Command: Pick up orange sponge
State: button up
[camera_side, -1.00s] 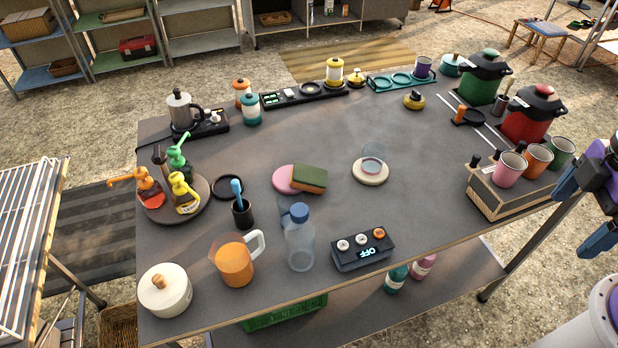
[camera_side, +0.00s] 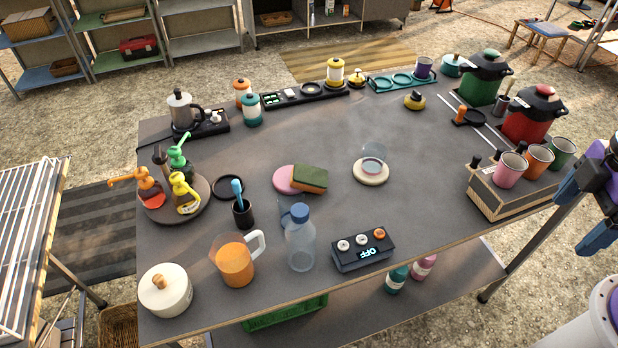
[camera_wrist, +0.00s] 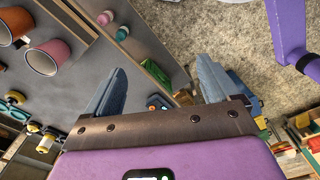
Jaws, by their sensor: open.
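The orange sponge (camera_side: 308,184) has a green top layer and orange sides. It lies partly on a round pink plate (camera_side: 283,180) near the middle of the grey table. My gripper (camera_side: 586,215) is at the right edge of the side view, beyond the table's right edge and far from the sponge. In the wrist view my gripper (camera_wrist: 160,90) has its two blue fingers spread apart with nothing between them. I cannot make out the sponge in the wrist view.
A blue-capped bottle (camera_side: 300,240), a jug of orange drink (camera_side: 234,260) and a dark switch box (camera_side: 362,252) stand in front of the sponge. A cup holder (camera_side: 510,190) stands at the table's right edge. The table right of the cream dish (camera_side: 371,174) is mostly clear.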

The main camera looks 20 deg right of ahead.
jog(key=w+a+f+m+g+y, duration=0.2)
jog(key=w+a+m+g+y, duration=0.15)
jog(key=w+a+m, duration=0.4)
jog(key=w+a+f+m+g+y, duration=0.3)
jog(key=w+a+m+y, duration=0.2)
jog(key=a+m, duration=0.55)
jog(key=m+t+y, duration=0.4)
jog(key=m+t, duration=0.8)
jog(key=m, duration=0.4)
send_near(305, 173)
jog(key=shift+h, duration=0.25)
jog(key=x, duration=0.5)
jog(key=shift+w+a+r, duration=0.15)
jog(key=shift+a+r, duration=0.1)
jog(key=shift+a, duration=0.25)
jog(key=shift+x, duration=2.6)
jog(key=shift+d+f, duration=0.1)
jog(key=shift+f, duration=0.1)
